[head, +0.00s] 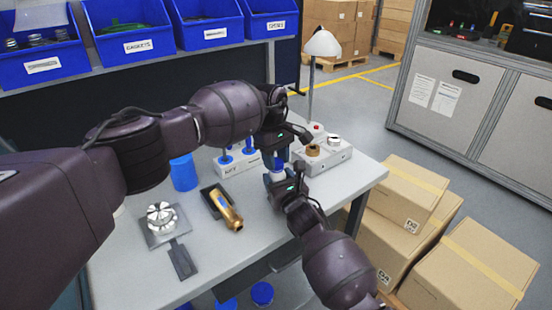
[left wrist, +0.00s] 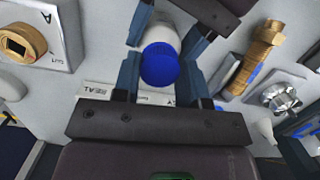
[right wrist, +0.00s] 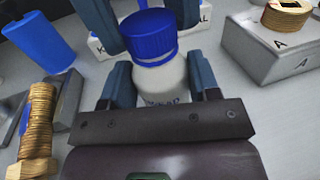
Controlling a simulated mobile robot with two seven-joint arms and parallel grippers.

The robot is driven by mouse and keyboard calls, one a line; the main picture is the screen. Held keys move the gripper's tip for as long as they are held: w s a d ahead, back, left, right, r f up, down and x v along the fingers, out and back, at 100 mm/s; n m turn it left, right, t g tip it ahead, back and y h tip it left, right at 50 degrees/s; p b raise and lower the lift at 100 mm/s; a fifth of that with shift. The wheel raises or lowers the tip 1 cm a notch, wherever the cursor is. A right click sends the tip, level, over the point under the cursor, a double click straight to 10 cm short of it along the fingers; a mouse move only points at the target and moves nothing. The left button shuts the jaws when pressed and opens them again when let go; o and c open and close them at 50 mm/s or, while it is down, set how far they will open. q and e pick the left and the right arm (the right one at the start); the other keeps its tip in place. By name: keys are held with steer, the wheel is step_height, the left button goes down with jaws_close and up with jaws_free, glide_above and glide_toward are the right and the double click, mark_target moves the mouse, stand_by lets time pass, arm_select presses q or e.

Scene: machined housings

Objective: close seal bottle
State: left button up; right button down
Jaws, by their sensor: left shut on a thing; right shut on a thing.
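The white bottle (right wrist: 163,82) stands upright between the fingers of my right gripper (right wrist: 160,88), which is shut on its body. Its blue cap (right wrist: 148,40) sits at the bottle's mouth; I cannot tell how tightly it is seated. My left gripper (left wrist: 160,75) is shut on the blue cap (left wrist: 160,64) from above. In the head view, the left gripper (head: 277,150) is directly over the right gripper (head: 284,186), and a little of the white bottle (head: 277,174) shows between them. The arms hide most of it there.
A white rack with blue-topped items (head: 238,160) stands behind. A grey block marked A (right wrist: 270,48) carries a brass part. A blue cup (head: 184,172), a brass bolt (head: 226,209) in a dark holder and a silver part (head: 161,216) on a plate lie left.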

arm_select(q)
steer(key=m, duration=0.5)
steer(key=shift+d+y, duration=0.1)
steer(key=shift+y, duration=0.3)
steer(key=m, duration=0.6)
steer(key=shift+y, duration=0.4)
steer(key=o, duration=1)
steer(key=shift+c, duration=0.2)
steer(key=shift+r, duration=2.25)
steer(key=shift+f, duration=0.1)
steer(key=shift+c, duration=0.5)
